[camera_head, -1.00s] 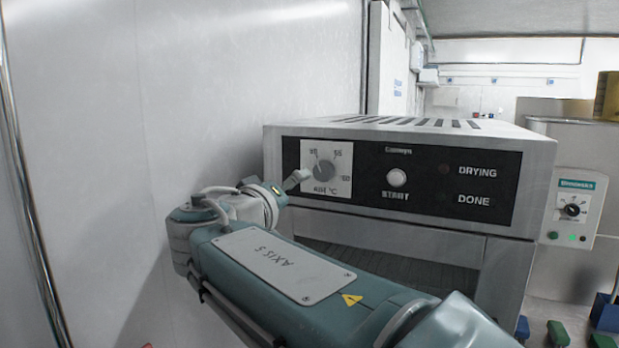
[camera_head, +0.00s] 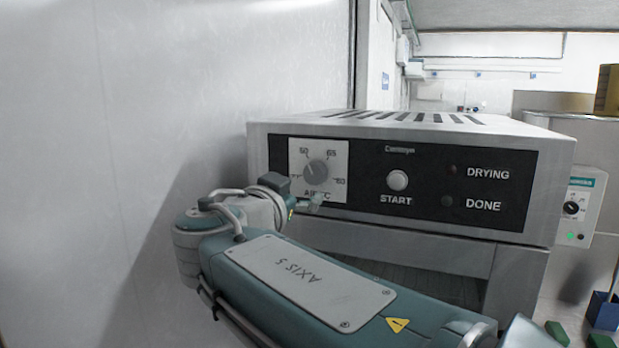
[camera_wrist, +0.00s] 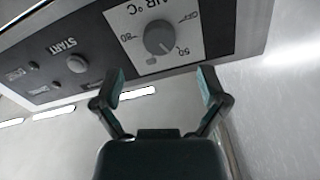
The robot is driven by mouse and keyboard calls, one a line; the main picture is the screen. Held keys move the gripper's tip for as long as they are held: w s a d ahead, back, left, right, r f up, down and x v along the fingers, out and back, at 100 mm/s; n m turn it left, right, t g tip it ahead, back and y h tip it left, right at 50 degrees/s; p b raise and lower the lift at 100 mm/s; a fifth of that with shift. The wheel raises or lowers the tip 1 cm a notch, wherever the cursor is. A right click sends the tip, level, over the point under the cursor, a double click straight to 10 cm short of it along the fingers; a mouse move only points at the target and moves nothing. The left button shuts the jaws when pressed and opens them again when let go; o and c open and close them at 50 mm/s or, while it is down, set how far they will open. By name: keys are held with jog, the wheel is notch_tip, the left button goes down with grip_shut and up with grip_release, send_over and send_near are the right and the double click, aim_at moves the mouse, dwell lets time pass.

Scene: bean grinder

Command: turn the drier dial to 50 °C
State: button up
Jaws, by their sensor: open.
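The drier dial (camera_head: 315,172) is a round grey knob on a white plate at the left of the drier's black panel. Its plate is marked OFF, 50, 65 and 80. In the head view its pale pointer mark leans up and left, towards 50. In the wrist view the dial (camera_wrist: 159,38) appears upside down, its mark towards 50. My gripper (camera_wrist: 160,76) is open and empty, its fingers apart, with the dial beyond the gap between them. In the head view my gripper (camera_head: 312,204) is small, just below the dial plate, apart from the knob.
The drier (camera_head: 555,195) is a metal box with a START button (camera_head: 397,181) and DRYING and DONE lamps right of the dial. A pale wall (camera_head: 120,150) stands close on the left. A second control box (camera_head: 579,207) with a black knob is at the far right.

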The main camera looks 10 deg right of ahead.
aim_at(312, 178)
jog(key=x, duration=0.7)
jog(key=shift+w+d, duration=0.1)
jog(key=c, duration=1.1)
